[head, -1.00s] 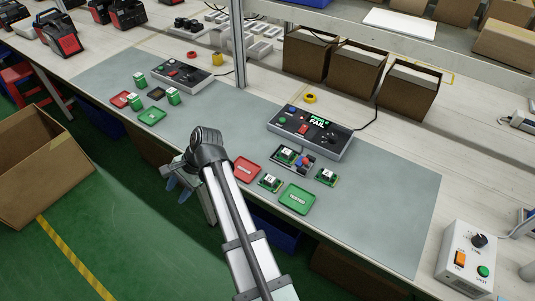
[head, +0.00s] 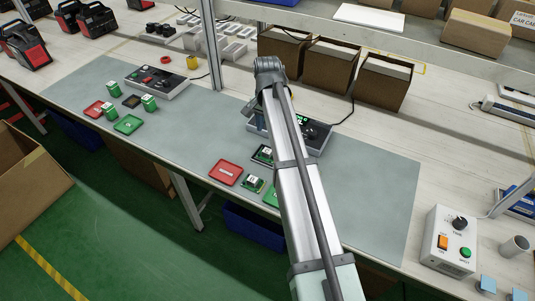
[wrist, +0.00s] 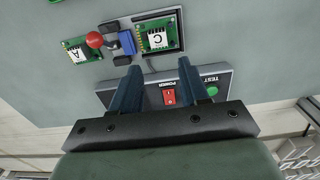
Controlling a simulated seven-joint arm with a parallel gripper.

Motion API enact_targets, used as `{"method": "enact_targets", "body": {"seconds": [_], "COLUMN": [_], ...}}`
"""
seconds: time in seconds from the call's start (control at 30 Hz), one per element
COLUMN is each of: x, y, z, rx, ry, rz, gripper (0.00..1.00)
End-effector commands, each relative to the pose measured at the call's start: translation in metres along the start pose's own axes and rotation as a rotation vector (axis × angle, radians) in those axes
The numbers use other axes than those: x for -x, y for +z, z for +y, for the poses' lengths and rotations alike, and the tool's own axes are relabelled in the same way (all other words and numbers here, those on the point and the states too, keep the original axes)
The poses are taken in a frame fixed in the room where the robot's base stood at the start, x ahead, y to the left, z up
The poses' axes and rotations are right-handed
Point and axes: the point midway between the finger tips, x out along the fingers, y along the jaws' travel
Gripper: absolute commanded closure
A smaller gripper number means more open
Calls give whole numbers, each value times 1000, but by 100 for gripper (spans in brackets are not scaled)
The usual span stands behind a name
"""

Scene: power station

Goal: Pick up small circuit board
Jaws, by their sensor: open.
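In the wrist view a small green circuit board marked C (wrist: 158,38) sits in a grey fixture (wrist: 142,20) with a red-knobbed stick. Another green board marked A (wrist: 76,54) lies on the mat to the fixture's left. My gripper (wrist: 158,65) is open and empty. Its fingertips point toward the fixture, with the test box between and below them in the picture. In the head view one board (head: 253,184) lies beside the red tray (head: 225,172), and the fixture's board (head: 262,155) shows partly.
The test box (head: 318,134) stands behind the fixture, partly behind my arm. Its red power switch (wrist: 169,97) shows between the fingers. Open cardboard boxes (head: 383,84) stand behind it. A control box (head: 448,238) is at the right. The grey mat (head: 375,195) is clear on the right.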

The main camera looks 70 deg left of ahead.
Motion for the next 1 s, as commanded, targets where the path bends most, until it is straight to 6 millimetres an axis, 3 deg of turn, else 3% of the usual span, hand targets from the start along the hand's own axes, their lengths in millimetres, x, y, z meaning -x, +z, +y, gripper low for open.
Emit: {"method": "enact_targets", "body": {"seconds": [0.23, 0.63, 1.0], "x": [-38, -59, -101], "y": [1, 2, 6], "z": [0, 0, 2], "rx": [0, 0, 0], "ry": [-1, -2, -1], "rz": [-1, -1, -1], "gripper": [55, 55, 55]}}
